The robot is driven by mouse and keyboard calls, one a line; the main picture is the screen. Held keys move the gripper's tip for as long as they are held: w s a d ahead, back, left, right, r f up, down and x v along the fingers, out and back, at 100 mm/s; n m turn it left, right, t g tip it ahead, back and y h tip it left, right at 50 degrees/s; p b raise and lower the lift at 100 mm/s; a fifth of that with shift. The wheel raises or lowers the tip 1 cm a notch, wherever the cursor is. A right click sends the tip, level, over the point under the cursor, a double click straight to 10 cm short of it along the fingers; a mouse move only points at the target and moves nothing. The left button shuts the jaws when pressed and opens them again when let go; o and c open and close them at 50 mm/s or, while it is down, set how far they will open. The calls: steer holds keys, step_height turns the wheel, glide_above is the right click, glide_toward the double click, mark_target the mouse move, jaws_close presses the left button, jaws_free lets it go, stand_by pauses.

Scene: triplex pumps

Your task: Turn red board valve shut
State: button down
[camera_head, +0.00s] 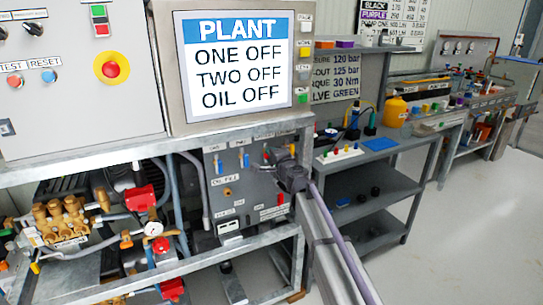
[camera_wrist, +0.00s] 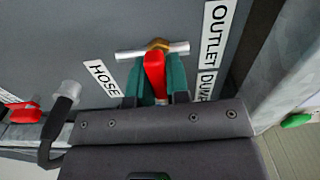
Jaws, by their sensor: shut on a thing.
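In the wrist view the red valve handle (camera_wrist: 155,82) sits between the two green fingers of my gripper (camera_wrist: 154,66), which is shut on it. The handle lies across a short silver pipe (camera_wrist: 130,53) with a brass fitting at the crossing. Labels "HOSE" and "OUTLET DUMP" are on either side. In the head view my gripper (camera_head: 272,158) is at the upper right of the grey valve board (camera_head: 232,208). My arm hides much of the held handle there.
Another red handle (camera_wrist: 26,112) and a black lever (camera_wrist: 59,122) are at the left of the wrist view. The board also carries blue levers (camera_head: 218,166). A frame post (camera_wrist: 268,55) stands close on the right. A grey shelf table (camera_head: 375,180) is to the right.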

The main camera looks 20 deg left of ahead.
steer(key=shift+m, duration=0.3)
steer(key=c, duration=1.1)
jaws_free()
steer(key=shift+s, duration=0.1)
steer(key=v, duration=1)
steer(key=shift+s+d, duration=0.2)
steer(key=shift+d, duration=0.1)
